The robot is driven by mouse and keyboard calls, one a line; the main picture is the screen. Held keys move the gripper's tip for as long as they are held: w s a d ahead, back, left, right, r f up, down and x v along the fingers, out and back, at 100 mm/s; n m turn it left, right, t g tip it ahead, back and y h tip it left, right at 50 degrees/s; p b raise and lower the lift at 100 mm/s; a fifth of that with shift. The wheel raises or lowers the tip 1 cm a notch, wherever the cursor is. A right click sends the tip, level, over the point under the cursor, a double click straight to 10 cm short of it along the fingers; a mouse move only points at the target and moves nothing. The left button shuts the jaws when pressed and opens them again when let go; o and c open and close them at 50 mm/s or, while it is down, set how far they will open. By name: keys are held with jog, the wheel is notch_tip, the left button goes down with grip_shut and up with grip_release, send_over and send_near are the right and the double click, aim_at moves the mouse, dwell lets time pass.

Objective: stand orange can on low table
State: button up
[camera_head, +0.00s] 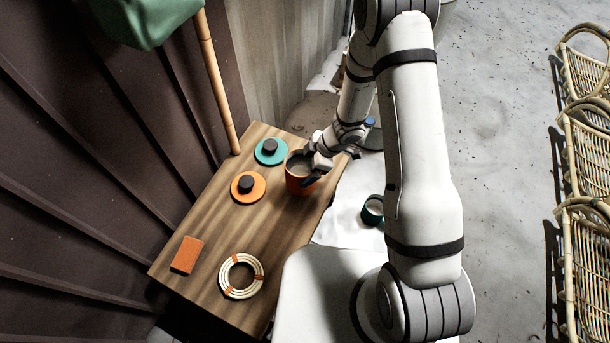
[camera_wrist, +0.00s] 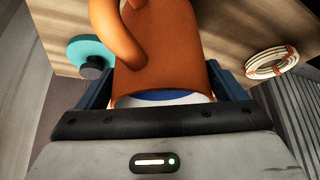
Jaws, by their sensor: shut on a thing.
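The orange can (camera_head: 298,185) is at the right edge of the low wooden table (camera_head: 215,235), roughly upright in the head view. My gripper (camera_head: 312,168) is shut on it from the upper right. In the wrist view the orange can (camera_wrist: 165,65) fills the space between the jaws, and a curved orange part like a handle (camera_wrist: 116,40) stands out from its side. I cannot tell whether its base touches the tabletop.
On the table are a teal disc with a dark knob (camera_head: 271,152), an orange disc with a dark knob (camera_head: 248,187), an orange block (camera_head: 187,254) and a pale coil (camera_head: 241,291). A wooden pole (camera_head: 218,85) stands behind. Rattan chairs (camera_head: 585,150) line the right.

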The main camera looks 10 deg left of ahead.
aim_at(307, 173)
jog(key=shift+f+b, duration=0.75)
jog(key=shift+f, duration=1.25)
jog(key=shift+f, duration=0.1)
jog(key=o, duration=1.8)
